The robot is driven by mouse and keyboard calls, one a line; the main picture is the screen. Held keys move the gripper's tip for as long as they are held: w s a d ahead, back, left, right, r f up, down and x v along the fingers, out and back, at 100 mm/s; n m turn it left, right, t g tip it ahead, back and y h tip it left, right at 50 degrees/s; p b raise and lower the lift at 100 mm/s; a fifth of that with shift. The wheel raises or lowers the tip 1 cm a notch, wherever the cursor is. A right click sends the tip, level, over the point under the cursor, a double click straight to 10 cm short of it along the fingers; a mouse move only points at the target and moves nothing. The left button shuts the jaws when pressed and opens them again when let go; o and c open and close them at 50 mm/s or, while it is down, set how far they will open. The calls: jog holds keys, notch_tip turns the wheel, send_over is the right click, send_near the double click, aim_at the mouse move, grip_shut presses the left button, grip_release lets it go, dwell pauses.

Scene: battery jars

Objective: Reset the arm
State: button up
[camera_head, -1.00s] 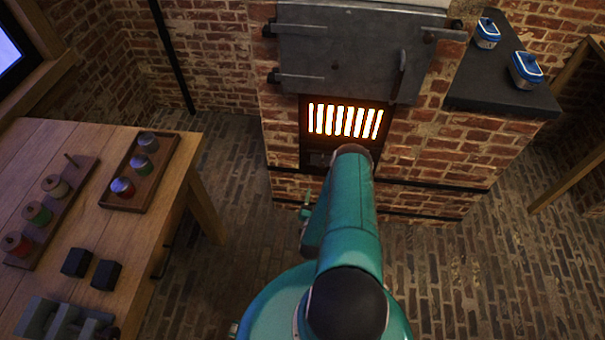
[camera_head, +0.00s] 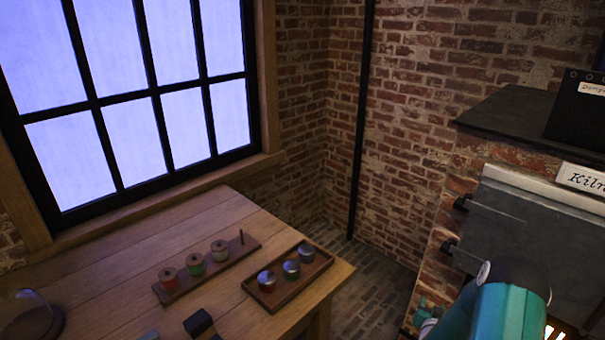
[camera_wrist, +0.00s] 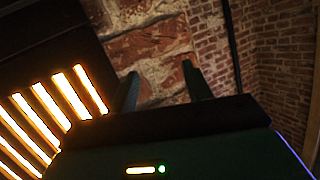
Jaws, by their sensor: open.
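My gripper (camera_wrist: 160,82) shows in the wrist view with its two fingers apart and nothing between them. It points toward a brick wall, with the glowing kiln grate (camera_wrist: 45,120) close by on the left. In the head view my teal arm reaches in at the bottom right, in front of the kiln (camera_head: 520,225). The gripper itself is not clear in that view.
The wooden table (camera_head: 110,270) is at the lower left. It holds a tray (camera_head: 290,293) of small jars, a rack (camera_head: 210,272) of spools and dark blocks (camera_head: 198,322). A window (camera_head: 130,100) is behind it. Bare brick floor lies between table and kiln.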

jog(key=w+a+r+n+g+y, duration=0.15)
jog(key=a+r, duration=0.25)
jog(key=r, duration=0.4)
jog(key=w+a+r+n+t+y, duration=0.15)
jog(key=a+r, duration=0.25)
jog(key=r, duration=0.4)
jog(key=s+a+r+n+g+y, duration=0.25)
jog(key=s+a+r, duration=0.25)
jog(key=a+r, duration=0.6)
jog(key=s+a+r+g, duration=0.1)
jog(key=s+a+r, duration=0.3)
jog(key=s, duration=0.5)
jog(key=s+a+r+n+g+y, duration=0.1)
jog(key=s+a+r, duration=0.3)
jog(key=s, duration=0.6)
jog(key=s+a+r+n+g, duration=0.1)
jog(key=s+a+r+g, duration=0.2)
jog(key=s, duration=0.6)
jog(key=shift+s+a+r, duration=0.3)
jog(key=shift+a+r, duration=0.25)
jog(key=shift+r, duration=0.35)
